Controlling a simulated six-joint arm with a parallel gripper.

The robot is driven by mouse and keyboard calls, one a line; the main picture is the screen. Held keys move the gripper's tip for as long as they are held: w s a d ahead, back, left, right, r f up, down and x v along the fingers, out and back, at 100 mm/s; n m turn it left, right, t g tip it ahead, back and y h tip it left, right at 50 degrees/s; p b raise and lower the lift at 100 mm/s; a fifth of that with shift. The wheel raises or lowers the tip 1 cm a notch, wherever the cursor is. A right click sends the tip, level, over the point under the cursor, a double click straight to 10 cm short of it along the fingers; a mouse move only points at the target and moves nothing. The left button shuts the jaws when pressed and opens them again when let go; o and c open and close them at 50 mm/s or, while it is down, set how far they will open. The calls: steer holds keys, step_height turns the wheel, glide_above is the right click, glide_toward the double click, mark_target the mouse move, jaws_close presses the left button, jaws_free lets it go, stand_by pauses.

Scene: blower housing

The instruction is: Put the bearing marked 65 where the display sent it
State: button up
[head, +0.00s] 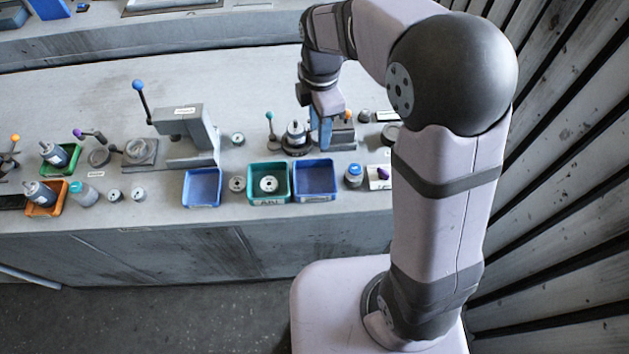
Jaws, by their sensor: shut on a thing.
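My gripper (322,122) is at the back right of the bench, pointing down beside a round dark fixture (297,147) that bears a silver motor-like part. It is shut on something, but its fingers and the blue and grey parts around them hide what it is. A ring-shaped bearing (268,184) lies in the green bin (268,201). Other small ring parts stand on the bench, one (237,184) left of that bin and another (238,139) further back. No 65 marking and no display can be read at this size.
A grey press (187,130) with a blue-knobbed lever stands left of centre. Blue trays (202,203) and (315,197) flank the green bin. My arm hides the bench's right end.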

steer(key=shift+s+d+f+m, duration=0.2)
steer(key=shift+s+f+m, duration=0.2)
steer(key=shift+s+f, duration=0.4)
steer(key=shift+s+f+m, duration=0.1)
steer(key=shift+s+m, duration=0.05)
steer(key=shift+m, duration=1.15)
steer(key=shift+f, duration=0.1)
step_height(320, 180, down, 6)
steer(key=b, duration=0.5)
steer(key=o, duration=1.3)
steer(key=shift+c, duration=0.2)
